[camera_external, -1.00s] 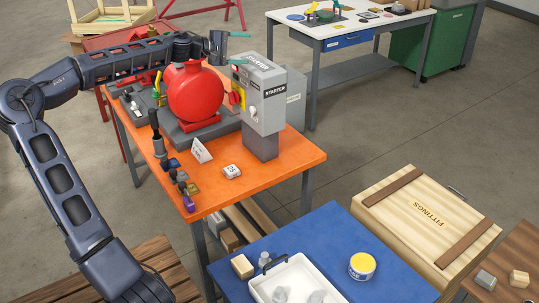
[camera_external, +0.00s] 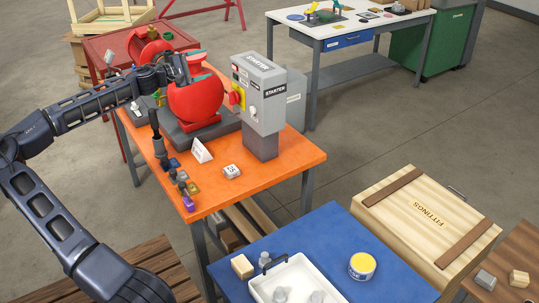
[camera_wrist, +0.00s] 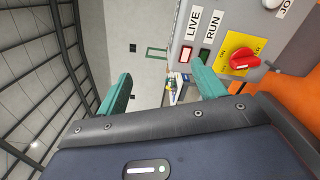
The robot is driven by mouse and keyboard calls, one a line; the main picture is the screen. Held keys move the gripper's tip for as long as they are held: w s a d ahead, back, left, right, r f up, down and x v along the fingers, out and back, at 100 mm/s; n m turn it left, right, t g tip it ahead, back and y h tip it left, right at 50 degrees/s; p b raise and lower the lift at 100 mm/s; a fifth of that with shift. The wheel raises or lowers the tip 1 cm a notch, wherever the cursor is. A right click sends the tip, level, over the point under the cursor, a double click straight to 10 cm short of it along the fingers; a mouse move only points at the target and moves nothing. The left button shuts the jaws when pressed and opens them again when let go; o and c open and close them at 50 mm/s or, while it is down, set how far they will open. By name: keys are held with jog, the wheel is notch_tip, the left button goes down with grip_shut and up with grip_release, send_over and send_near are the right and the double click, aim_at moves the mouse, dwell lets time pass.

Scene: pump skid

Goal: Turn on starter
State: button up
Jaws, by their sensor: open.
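The starter (camera_external: 262,82) is a grey box on a post on the orange table. Its red rotary knob (camera_external: 236,97) sits on a yellow plate on the left-facing side. In the wrist view the red knob (camera_wrist: 230,60) is right of my gripper's right finger, on the yellow plate (camera_wrist: 243,47); I cannot tell its setting for certain. A red lit square (camera_wrist: 186,54) sits by the LIVE label. My gripper (camera_wrist: 160,88) has teal fingers spread wide, with nothing between them. In the external view my gripper (camera_external: 192,66) is left of the starter, apart from it, over the red pump.
The round red pump (camera_external: 197,100) stands close left of the starter. A white tent card (camera_external: 202,151) and several small coloured items are on the orange table (camera_external: 265,178). A blue table (camera_external: 330,250) with a white tray (camera_external: 305,270) is in front. Space above the starter is clear.

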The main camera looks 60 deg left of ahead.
send_near(231, 99)
jog(key=w, duration=1)
jog(key=shift+w+a+f, duration=0.15)
jog(key=shift+w+a, duration=0.05)
jog(key=shift+a, duration=0.15)
jog(key=c, duration=1)
jog(key=shift+o, duration=0.2)
jog(key=shift+m, duration=2.3)
jog(key=o, duration=1)
jog(key=shift+c, duration=0.2)
